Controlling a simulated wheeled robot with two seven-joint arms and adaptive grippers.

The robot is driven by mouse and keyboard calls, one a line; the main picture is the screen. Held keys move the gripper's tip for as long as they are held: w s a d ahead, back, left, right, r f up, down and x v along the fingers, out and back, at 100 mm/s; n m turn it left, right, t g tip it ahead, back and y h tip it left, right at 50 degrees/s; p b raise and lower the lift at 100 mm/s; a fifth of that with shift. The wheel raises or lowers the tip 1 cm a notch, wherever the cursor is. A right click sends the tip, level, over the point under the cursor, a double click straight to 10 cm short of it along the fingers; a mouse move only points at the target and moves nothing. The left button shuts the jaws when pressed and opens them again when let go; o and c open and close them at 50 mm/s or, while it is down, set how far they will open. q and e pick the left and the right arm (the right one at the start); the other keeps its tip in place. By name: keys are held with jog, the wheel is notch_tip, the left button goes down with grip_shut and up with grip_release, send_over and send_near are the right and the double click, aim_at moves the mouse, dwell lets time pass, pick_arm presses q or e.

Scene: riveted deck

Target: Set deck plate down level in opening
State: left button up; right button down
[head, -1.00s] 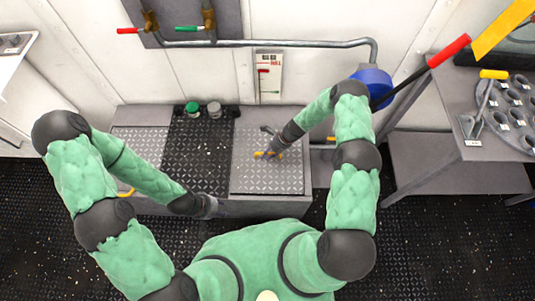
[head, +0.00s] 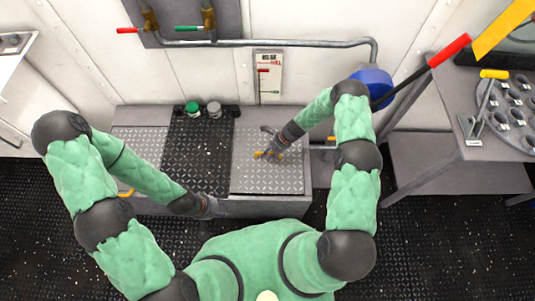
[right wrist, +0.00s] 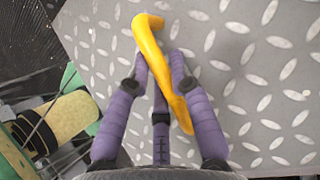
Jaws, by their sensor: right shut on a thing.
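The deck plate (head: 250,178) is a grey square of diamond tread with a yellow handle, at the right part of the low bench in the head view. My right gripper (head: 267,153) is shut on that handle; in the right wrist view its purple fingers (right wrist: 160,90) close around the yellow handle (right wrist: 149,40), with tread plate (right wrist: 240,70) behind. The plate's edges line up closely with the bench top; I cannot tell whether it is fully seated. The opening under it is hidden. My left gripper (head: 212,207) is low at the bench's front edge, its fingers too small to read.
A dark speckled panel (head: 198,160) and another tread plate (head: 140,143) lie left of the plate. A green-topped jar (head: 193,108) and a grey one (head: 214,109) stand at the back.

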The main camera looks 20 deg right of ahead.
jog(key=shift+w+f+b, duration=0.1)
jog(key=shift+f+b, duration=0.6)
jog(key=shift+f, duration=0.1)
jog(key=c, duration=1)
grip_release()
jog(key=shift+c, duration=0.2)
jog(key=v, duration=1.2)
